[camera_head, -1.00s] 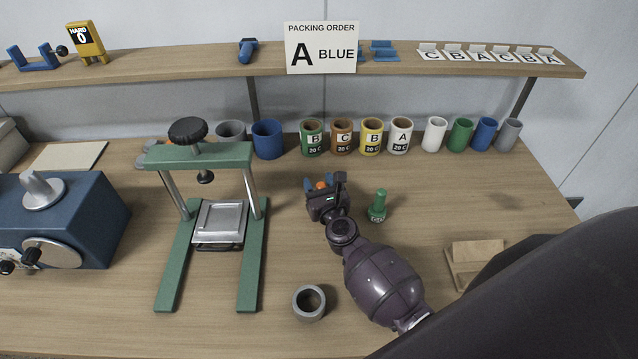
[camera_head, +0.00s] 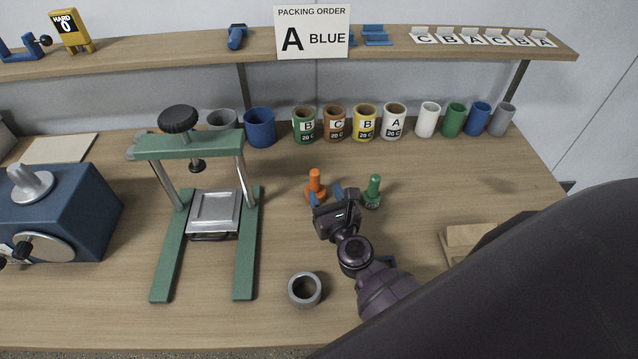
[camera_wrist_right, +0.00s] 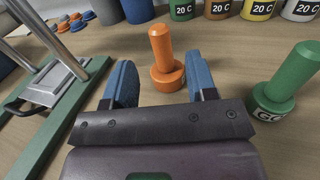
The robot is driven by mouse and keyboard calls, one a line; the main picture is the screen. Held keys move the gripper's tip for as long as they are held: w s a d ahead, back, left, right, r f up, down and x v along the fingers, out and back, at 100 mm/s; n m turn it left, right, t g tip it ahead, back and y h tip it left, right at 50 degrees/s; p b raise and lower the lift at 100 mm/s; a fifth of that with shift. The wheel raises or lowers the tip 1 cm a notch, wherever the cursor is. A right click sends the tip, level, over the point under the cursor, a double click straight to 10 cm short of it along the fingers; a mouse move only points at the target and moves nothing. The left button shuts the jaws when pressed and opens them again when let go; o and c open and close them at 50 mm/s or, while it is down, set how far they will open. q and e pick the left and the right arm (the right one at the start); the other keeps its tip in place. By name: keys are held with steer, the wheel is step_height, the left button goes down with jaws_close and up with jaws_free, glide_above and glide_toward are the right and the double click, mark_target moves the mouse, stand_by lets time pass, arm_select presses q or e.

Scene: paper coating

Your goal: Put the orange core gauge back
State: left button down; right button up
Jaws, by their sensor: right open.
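The orange core gauge (camera_head: 315,185) stands upright on the table, left of the green gauge (camera_head: 373,190). My right gripper (camera_head: 327,196) is just in front of it. In the right wrist view the orange gauge (camera_wrist_right: 164,62) stands just beyond and between the tips of the two blue fingers of my right gripper (camera_wrist_right: 160,82). My left gripper is not in view.
A green press (camera_head: 190,146) stands to the left, and a grey ring (camera_head: 305,302) lies nearer the front. A row of coloured cores, such as the yellow one (camera_head: 364,122), stands behind the gauges under the shelf (camera_head: 190,53). The table between press and gauges is clear.

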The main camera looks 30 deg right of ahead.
steer(key=shift+s+a, duration=0.15)
steer(key=shift+s, duration=0.6)
steer(key=shift+s+a, duration=0.1)
steer(key=shift+s, duration=0.6)
steer(key=shift+s, duration=0.1)
